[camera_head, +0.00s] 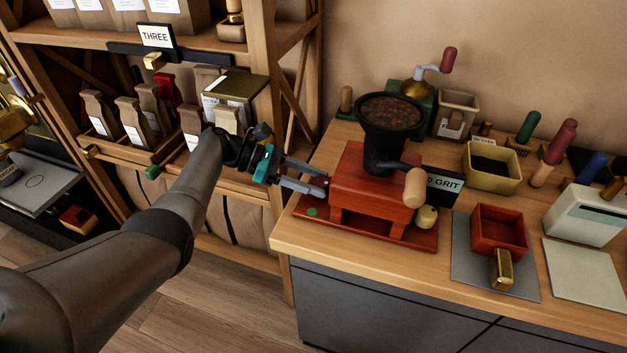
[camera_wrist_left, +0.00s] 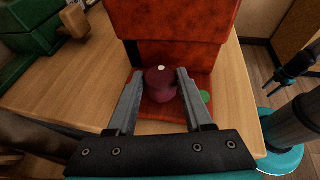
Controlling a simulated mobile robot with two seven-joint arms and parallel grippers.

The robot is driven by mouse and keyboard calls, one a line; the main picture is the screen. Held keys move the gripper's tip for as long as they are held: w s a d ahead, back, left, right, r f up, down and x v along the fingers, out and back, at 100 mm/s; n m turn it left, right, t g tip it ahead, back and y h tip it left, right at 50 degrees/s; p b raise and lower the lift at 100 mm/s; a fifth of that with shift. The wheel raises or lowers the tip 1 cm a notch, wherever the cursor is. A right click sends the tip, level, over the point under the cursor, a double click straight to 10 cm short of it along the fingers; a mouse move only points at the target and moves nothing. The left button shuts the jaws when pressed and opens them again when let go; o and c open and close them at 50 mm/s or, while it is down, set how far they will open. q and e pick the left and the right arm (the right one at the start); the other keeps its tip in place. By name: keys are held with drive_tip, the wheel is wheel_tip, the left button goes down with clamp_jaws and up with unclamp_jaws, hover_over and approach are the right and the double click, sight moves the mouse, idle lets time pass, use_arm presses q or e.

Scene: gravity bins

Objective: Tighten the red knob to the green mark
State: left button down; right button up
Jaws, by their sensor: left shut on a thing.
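The red knob (camera_wrist_left: 160,85) is dark red and round, with a white dot on top, and stands on the red base plate of the grinder. My left gripper (camera_wrist_left: 160,78) has one finger on each side of it and is shut on it. In the head view my left gripper (camera_head: 322,183) reaches in at the grinder's left side and largely hides the knob. The white dot is on the knob's side toward the grinder body. The green mark (camera_wrist_left: 205,97) is on the plate to the right of the knob; it also shows in the head view (camera_head: 311,211).
The red grinder (camera_head: 372,187) has a black hopper of beans and a wooden-handled crank. A red drawer box (camera_head: 497,232) stands to its right on a grey mat. Shelves with bags (camera_head: 135,122) stand left. My right gripper (camera_wrist_left: 290,72) shows dimly at the wrist view's right.

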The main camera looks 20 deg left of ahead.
use_arm(q)
drive_tip(key=c, duration=0.6)
unclamp_jaws()
drive_tip(key=v, duration=1.5)
drive_tip(key=shift+r, duration=0.1)
